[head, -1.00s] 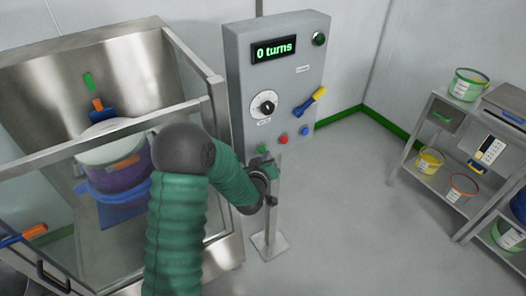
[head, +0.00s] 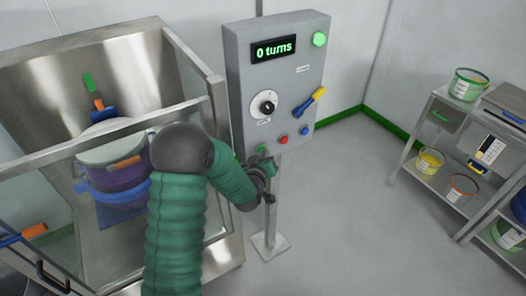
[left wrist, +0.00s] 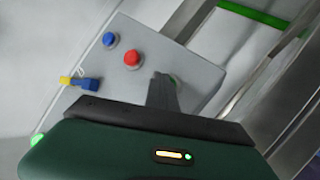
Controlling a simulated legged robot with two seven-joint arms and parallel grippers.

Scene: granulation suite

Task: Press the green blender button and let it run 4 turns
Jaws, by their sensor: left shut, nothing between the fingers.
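The grey control panel (head: 285,85) stands on a post, and its display (head: 275,50) reads "0 turns". The green button (head: 262,149) is at the panel's lower left, partly covered by my left gripper (head: 266,162). In the left wrist view, the shut, empty fingers (left wrist: 163,92) reach the panel over the green button (left wrist: 175,80), of which only an edge shows. They look to be at the button; how far it is pressed is hidden. A green lamp (head: 319,40) at the panel's top right is lit. My right gripper is not in view.
The red button (head: 283,140) and blue button (head: 304,131) sit close by, below a dial (head: 265,103) and a yellow-and-blue switch handle (head: 311,100). A glazed steel enclosure (head: 219,150) with a purple vessel (head: 122,174) stands left. A shelf cart (head: 436,185) stands right.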

